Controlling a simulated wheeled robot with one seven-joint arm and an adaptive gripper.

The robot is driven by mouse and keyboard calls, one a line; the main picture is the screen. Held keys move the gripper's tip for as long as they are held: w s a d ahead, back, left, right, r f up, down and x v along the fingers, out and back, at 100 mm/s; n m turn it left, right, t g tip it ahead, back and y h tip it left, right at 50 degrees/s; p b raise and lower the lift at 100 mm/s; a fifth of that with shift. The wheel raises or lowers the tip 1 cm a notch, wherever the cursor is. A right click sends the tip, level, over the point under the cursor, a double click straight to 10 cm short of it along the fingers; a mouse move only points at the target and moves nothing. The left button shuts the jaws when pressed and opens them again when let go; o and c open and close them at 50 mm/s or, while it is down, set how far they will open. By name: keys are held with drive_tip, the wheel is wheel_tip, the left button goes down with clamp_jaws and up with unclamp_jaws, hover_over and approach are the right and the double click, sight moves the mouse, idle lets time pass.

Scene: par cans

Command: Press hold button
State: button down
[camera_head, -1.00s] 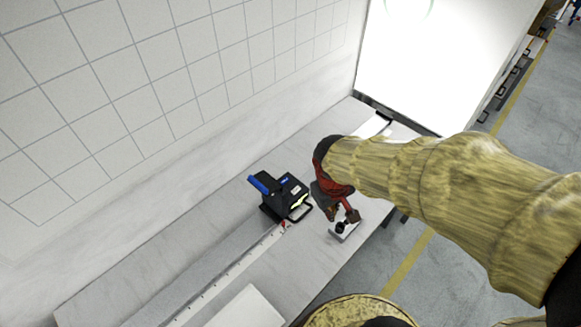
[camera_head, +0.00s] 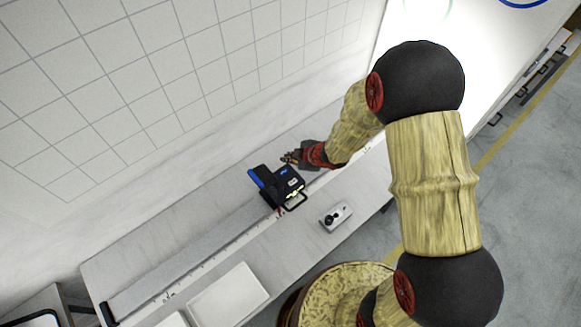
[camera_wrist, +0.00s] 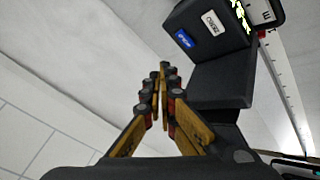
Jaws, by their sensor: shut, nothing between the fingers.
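A black measuring device (camera_head: 287,186) with a blue bar (camera_head: 256,178) on its left side stands on the bench. In the wrist view its black body (camera_wrist: 215,85) is right of the fingers, with a blue label (camera_wrist: 185,39), a white label (camera_wrist: 213,22) and a lit yellow-green display (camera_wrist: 241,14). I cannot tell which mark is the hold button. My gripper (camera_head: 289,158) is shut and empty at the wall side of the device. In the wrist view the fingertips (camera_wrist: 164,68) are close beside the body; whether they touch is unclear.
A small grey box with black knobs (camera_head: 336,216) lies on the bench right of the device. A ruled rail (camera_head: 232,252) runs along the bench. A white tray (camera_head: 230,295) lies in front. The tiled wall (camera_head: 150,90) rises behind.

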sight(283, 173)
drive_tip(key=shift+w+a+r+n+y, duration=0.15)
drive_tip(key=shift+a+r+n+y, duration=0.2)
drive_tip(key=shift+a+r, duration=0.25)
drive_tip(key=shift+w+a+r+n+y, duration=0.1)
drive_tip(key=shift+a+r+n+y, duration=0.25)
drive_tip(key=shift+a, duration=0.3)
wheel_tip(283, 173, down, 9)
drive_tip(key=b, duration=0.7)
drive_tip(key=shift+r, duration=0.1)
drive_tip(key=shift+b, duration=0.3)
drive_tip(key=shift+f, duration=0.4)
drive_tip(key=shift+f+b, duration=0.35)
drive_tip(key=shift+b, duration=0.15)
idle(0.7)
drive_tip(key=shift+r, duration=0.1)
drive_tip(key=shift+r+p, duration=0.65)
drive_tip(key=shift+r, duration=0.05)
